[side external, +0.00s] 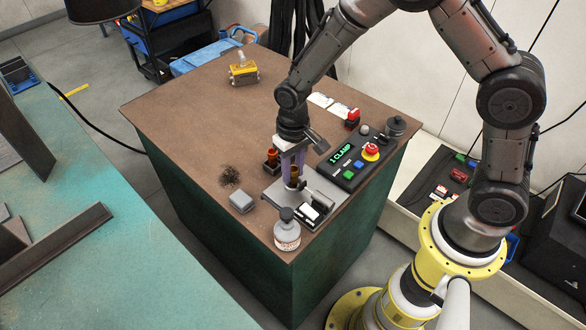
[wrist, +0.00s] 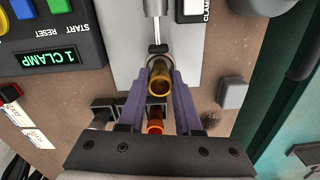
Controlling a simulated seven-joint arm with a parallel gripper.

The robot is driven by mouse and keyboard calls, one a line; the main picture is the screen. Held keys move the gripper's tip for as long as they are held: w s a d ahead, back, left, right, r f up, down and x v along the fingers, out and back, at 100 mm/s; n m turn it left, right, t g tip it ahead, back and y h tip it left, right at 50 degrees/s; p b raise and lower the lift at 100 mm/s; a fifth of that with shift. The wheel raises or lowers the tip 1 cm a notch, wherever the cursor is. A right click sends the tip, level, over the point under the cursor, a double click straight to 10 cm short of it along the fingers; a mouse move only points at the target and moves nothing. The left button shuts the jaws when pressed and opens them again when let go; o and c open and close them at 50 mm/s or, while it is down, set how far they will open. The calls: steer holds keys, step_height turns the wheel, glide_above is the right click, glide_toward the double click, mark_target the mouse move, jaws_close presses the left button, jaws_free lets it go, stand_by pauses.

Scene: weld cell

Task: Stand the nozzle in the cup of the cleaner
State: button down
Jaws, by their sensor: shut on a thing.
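My gripper (side external: 292,178) points down at the grey metal plate of the cleaner (side external: 322,187). Its purple fingers, clear in the wrist view (wrist: 160,82), are shut on a brass-coloured nozzle (wrist: 161,88), which is upright. In the side view the nozzle (side external: 294,174) shows between the fingers, over the plate's left part. A grey round rim shows just behind the nozzle in the wrist view; the cup is mostly hidden, and I cannot tell whether the nozzle's lower end is inside it. A second, orange-brown piece (side external: 272,157) stands in a dark holder beside the gripper.
A control box (side external: 358,160) reading "1 CLAMP" stands right of the plate. A dark wire tangle (side external: 229,175) lies left. The back of the brown tabletop (side external: 190,110) is mostly clear.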

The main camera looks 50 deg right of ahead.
mark_target(293, 168)
steer(key=c, duration=0.6)
jaws_free()
steer(key=shift+f, duration=0.1)
steer(key=s+d+r+t, duration=0.1)
steer(key=s+d+r, duration=0.1)
steer(key=r, duration=0.8)
steer(key=s+d+r+t, duration=0.1)
steer(key=s+r, duration=0.2)
steer(key=r, duration=0.6)
steer(key=s+d+r+n+t, duration=0.1)
steer(key=s+d+r, duration=0.1)
steer(key=s, duration=0.6)
steer(key=s+d+r+t, duration=0.2)
steer(key=s+d+r, duration=0.1)
steer(key=s, duration=0.5)
steer(key=shift+s+d+r+n+t, duration=0.25)
steer(key=shift+s+n+t, duration=0.05)
steer(key=shift+s+n, duration=0.1)
